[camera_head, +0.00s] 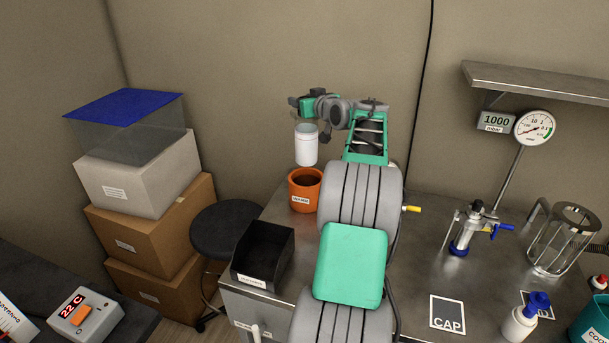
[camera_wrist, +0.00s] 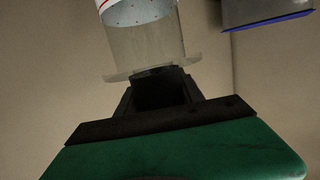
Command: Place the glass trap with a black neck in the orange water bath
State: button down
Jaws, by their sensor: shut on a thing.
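The glass trap (camera_head: 306,148) hangs upright in the head view, with a white lower body and a greyish clear top. My gripper (camera_head: 307,119) is above it and shut on its top end. In the wrist view, the clear glass part of the trap (camera_wrist: 147,45) and its flange lie just beyond my dark fingers (camera_wrist: 157,82). A dark part between the fingers may be its neck; I cannot tell clearly. The orange water bath (camera_head: 304,195) stands at the bench's back left corner. In the picture, the trap's lower end is just above the bath's rim, apart from it.
A black open bin (camera_head: 263,256) stands in front of the bath. A yellow-tipped valve (camera_head: 411,209) shows right of my arm. Stacked boxes (camera_head: 150,230) and a dark stool (camera_head: 228,228) are left of the bench. A clamp stand (camera_head: 466,230) and metal cage (camera_head: 563,243) stand at right.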

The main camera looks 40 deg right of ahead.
aim_at(302, 146)
notch_tip(302, 146, down, 16)
jog(key=shift+f, duration=0.1)
jog(key=c, duration=0.7)
grip_release()
jog(key=shift+c, duration=0.2)
